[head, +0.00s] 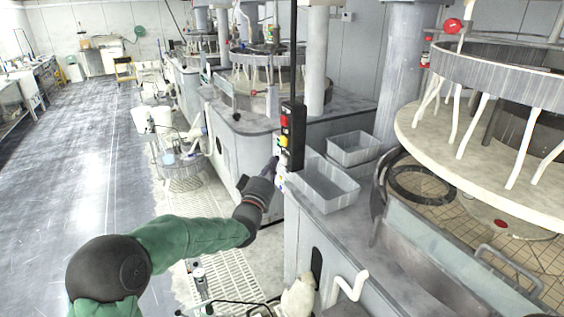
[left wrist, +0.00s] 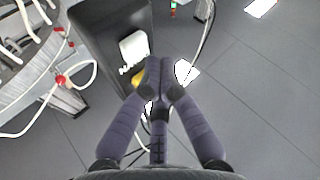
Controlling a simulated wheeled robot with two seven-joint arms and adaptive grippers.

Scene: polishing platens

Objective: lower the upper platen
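The upper platen (head: 465,165) is a large pale disc on the right in the head view, raised above the tiled lower platen (head: 440,196). A black control box (head: 292,132) with red and yellow buttons stands upright at the bench's left corner. My left gripper (head: 274,168) is at the box's lower left. In the left wrist view my left gripper (left wrist: 162,78) has its fingertips together, with nothing seen between them. My right gripper is out of view.
Two grey bins (head: 325,184) and (head: 353,148) sit on the bench right of the box. A white bent pipe (head: 347,287) and a white object (head: 298,297) are at the bench's front. Other machines stand behind; the floor (head: 85,170) at left is open.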

